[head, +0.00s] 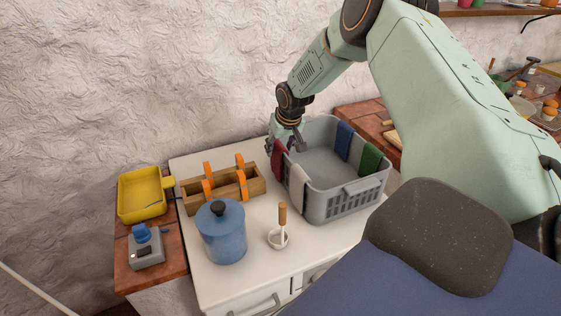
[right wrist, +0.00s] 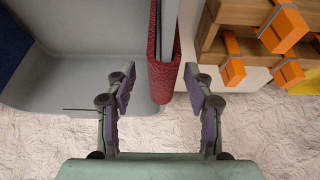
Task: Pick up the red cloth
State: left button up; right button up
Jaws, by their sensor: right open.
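The red cloth (head: 279,160) hangs over the left wall of the grey basket (head: 333,208), near its back corner. In the right wrist view the red cloth (right wrist: 166,72) drapes over the basket wall, its lower end between the spread fingers. My right gripper (head: 283,146) is at the cloth's back end, partly hiding it. In the right wrist view my right gripper (right wrist: 161,88) is open, with one finger on each side of the cloth and gaps to both. My left gripper does not show.
A white cloth (head: 299,178), a blue cloth (head: 344,140) and a green cloth (head: 370,158) also hang on the basket. The textured wall is close behind.

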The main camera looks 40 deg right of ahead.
jog(key=shift+w+a+r, duration=0.1)
jog(key=shift+a, duration=0.2)
jog(key=shift+c, duration=1.1)
jog(key=shift+d, duration=0.3)
jog(key=c, duration=0.6)
jog(key=shift+a, duration=0.1)
grip_shut()
jog(key=shift+a, duration=0.15)
jog(key=shift+d, duration=0.2)
